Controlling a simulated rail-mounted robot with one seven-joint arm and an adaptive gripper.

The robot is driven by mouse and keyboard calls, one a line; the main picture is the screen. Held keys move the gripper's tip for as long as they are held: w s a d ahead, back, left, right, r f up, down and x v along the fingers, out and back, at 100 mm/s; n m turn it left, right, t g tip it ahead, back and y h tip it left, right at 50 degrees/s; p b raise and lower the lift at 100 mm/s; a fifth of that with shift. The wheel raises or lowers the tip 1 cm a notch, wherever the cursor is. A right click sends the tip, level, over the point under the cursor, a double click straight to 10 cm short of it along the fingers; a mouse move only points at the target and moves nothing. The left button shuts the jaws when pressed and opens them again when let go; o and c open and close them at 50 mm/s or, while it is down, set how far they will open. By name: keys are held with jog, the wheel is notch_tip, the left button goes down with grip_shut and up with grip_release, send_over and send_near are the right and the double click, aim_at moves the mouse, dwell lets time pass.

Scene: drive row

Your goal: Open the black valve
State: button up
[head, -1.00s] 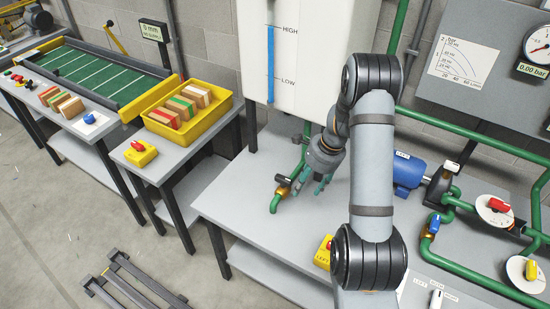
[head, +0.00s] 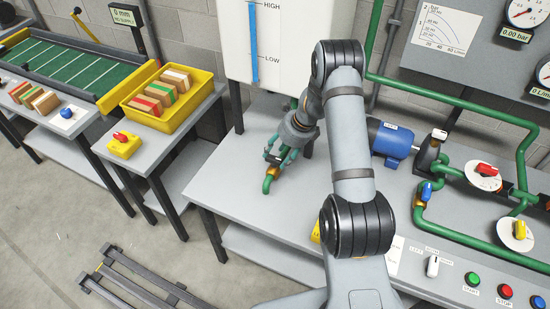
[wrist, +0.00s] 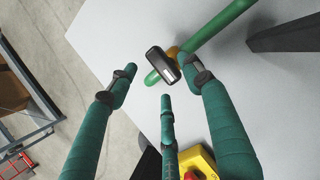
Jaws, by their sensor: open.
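The black valve handle (wrist: 162,62) is a small dark lever on a brass body in a green pipe (wrist: 215,28), low on the grey bench (head: 225,170). In the head view the black valve (head: 270,157) is partly covered by my gripper (head: 284,157), which is right beside it. In the wrist view my gripper (wrist: 158,85) is open, with three green fingers spread. The handle lies just beyond the fingertips, between the left and right ones and close to the right one. I cannot tell whether the right finger touches it.
A white tank (head: 285,40) stands behind the valve. A yellow box with a red knob (wrist: 200,160) sits close by on the bench. A blue motor (head: 392,138) and red, blue and yellow valves are to the right. The bench left of the valve is clear.

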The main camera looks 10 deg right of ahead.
aim_at(274, 160)
jog(key=shift+x, duration=1.65)
jog(key=shift+c, duration=0.6)
jog(key=c, duration=1)
